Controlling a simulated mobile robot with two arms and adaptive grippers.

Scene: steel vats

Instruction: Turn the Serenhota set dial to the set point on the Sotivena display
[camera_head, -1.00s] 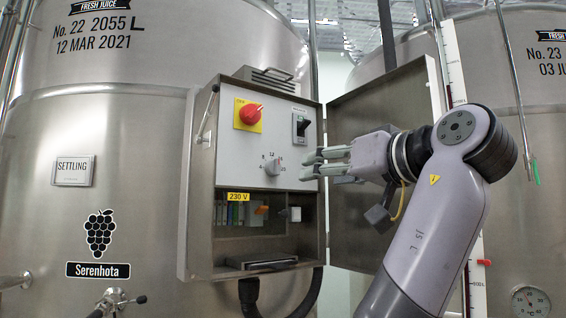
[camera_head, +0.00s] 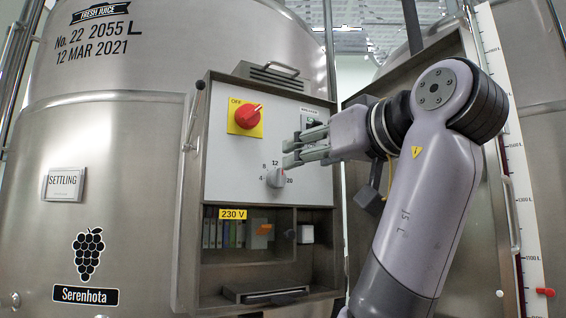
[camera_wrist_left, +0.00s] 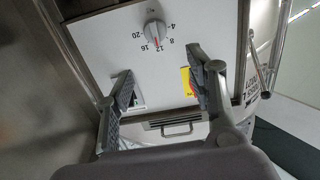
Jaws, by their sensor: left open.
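The set dial (camera_head: 275,177) is a small grey knob on the white panel of an open steel control box, with numbers around it. It also shows in the left wrist view (camera_wrist_left: 155,32); its mark points roughly toward 12. My left gripper (camera_head: 293,150) is open, fingers toward the panel, just above and right of the dial. In the left wrist view my open fingers (camera_wrist_left: 160,82) have the dial beyond their tips, with nothing between them. The Serenhota label (camera_head: 86,295) is on the vat at left. No Sotivena display is visible. My right gripper is not in view.
A red switch on a yellow plate (camera_head: 246,117) is above left of the dial. The open box door (camera_head: 358,225) is behind my arm. A 230 V compartment (camera_head: 232,213) lies below the panel.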

